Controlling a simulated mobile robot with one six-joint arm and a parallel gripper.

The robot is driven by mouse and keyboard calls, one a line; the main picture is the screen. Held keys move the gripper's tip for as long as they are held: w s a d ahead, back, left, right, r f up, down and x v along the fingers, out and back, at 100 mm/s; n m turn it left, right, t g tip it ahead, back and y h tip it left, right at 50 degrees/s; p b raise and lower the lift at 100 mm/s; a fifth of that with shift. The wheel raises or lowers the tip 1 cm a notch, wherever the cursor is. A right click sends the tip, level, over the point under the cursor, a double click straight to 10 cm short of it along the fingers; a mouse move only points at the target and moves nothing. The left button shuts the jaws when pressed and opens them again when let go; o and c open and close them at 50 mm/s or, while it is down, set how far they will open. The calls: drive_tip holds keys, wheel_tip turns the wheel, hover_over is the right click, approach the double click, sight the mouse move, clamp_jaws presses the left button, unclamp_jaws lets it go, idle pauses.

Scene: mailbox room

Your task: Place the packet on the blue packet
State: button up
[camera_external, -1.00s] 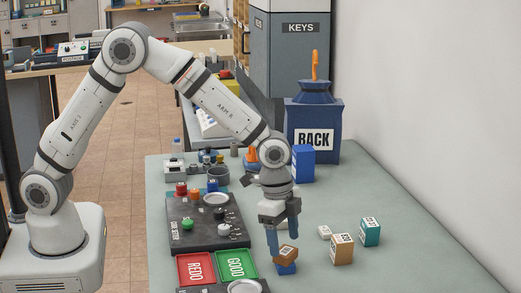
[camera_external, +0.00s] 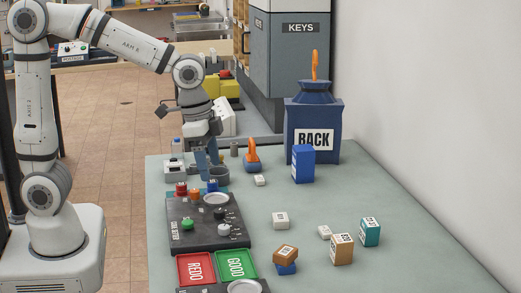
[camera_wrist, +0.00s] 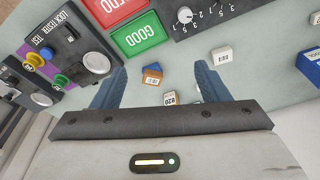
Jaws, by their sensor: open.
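The brown packet (camera_external: 285,250) lies tilted on top of the small blue packet (camera_external: 286,268) near the front of the table, right of the green GOOD tray. The brown packet also shows in the wrist view (camera_wrist: 153,77), with a bit of blue at its edge. My gripper (camera_external: 212,160) is open and empty. In the external view it is up and to the left of the two packets, above the back of the control panel and clear of both. Its two blue fingers show apart in the wrist view.
A tan packet (camera_external: 341,249), a teal packet (camera_external: 370,232) and small white blocks (camera_external: 280,220) stand right of the panel. The control panel (camera_external: 205,228) and red REDO tray (camera_external: 195,268) lie left.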

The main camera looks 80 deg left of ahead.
drive_tip(key=s+a+n, duration=0.2)
drive_tip(key=s, duration=0.5)
drive_tip(key=s+a+f+n, duration=0.1)
drive_tip(key=s+a+n, duration=0.1)
drive_tip(key=s, duration=0.6)
drive_tip(key=shift+s+a+t+y, duration=0.2)
drive_tip(key=shift+a+t+y, duration=0.15)
drive_tip(key=shift+a, duration=0.2)
drive_tip(key=shift+o, duration=0.4)
